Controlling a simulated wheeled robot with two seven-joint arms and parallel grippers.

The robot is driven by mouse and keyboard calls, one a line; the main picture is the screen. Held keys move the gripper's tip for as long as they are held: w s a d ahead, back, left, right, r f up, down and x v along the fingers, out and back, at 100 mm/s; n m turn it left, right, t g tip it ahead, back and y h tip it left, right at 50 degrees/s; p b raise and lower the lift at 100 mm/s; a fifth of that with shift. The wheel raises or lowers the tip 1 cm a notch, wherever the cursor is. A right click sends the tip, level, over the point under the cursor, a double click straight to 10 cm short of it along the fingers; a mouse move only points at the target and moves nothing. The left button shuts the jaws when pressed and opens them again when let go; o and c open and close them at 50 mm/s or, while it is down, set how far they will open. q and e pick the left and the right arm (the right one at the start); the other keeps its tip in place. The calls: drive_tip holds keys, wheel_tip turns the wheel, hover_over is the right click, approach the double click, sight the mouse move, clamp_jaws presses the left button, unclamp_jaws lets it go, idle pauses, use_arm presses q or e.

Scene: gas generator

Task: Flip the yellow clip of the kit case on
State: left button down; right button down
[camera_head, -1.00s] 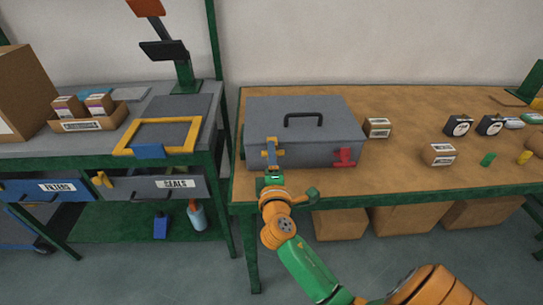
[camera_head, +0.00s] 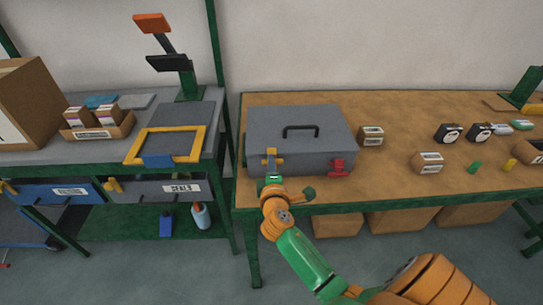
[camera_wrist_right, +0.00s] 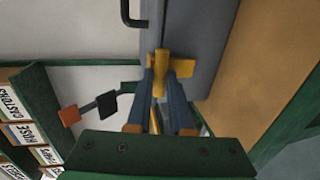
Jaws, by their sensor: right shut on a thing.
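The kit case (camera_head: 304,140) is a closed grey box with a dark handle on its lid, standing at the left end of the wooden table. Its yellow clip (camera_head: 270,160) is on the front face, to the left. A red clip (camera_head: 338,167) is on the front face, to the right. My right gripper (camera_head: 271,172) is at the yellow clip. In the right wrist view, the two blue-grey fingers (camera_wrist_right: 160,90) are shut on the yellow clip (camera_wrist_right: 160,68), and the case (camera_wrist_right: 205,30) lies just beyond. My left gripper is in neither view.
Small labelled boxes (camera_head: 371,136), dark gauges (camera_head: 448,133) and small green and yellow parts lie on the table (camera_head: 400,110) to the right. A grey bench (camera_head: 60,155) with a yellow-edged frame (camera_head: 165,145) stands to the left across a narrow gap.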

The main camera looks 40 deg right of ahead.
drive_tip(key=shift+r, duration=0.1)
drive_tip(key=c, duration=1.1)
unclamp_jaws()
drive_tip(key=shift+o, duration=1.4)
drive_tip(key=shift+w+d, duration=0.1)
drive_tip(key=shift+w, duration=0.1)
drive_tip(key=v, duration=0.7)
drive_tip(key=shift+b, duration=0.3)
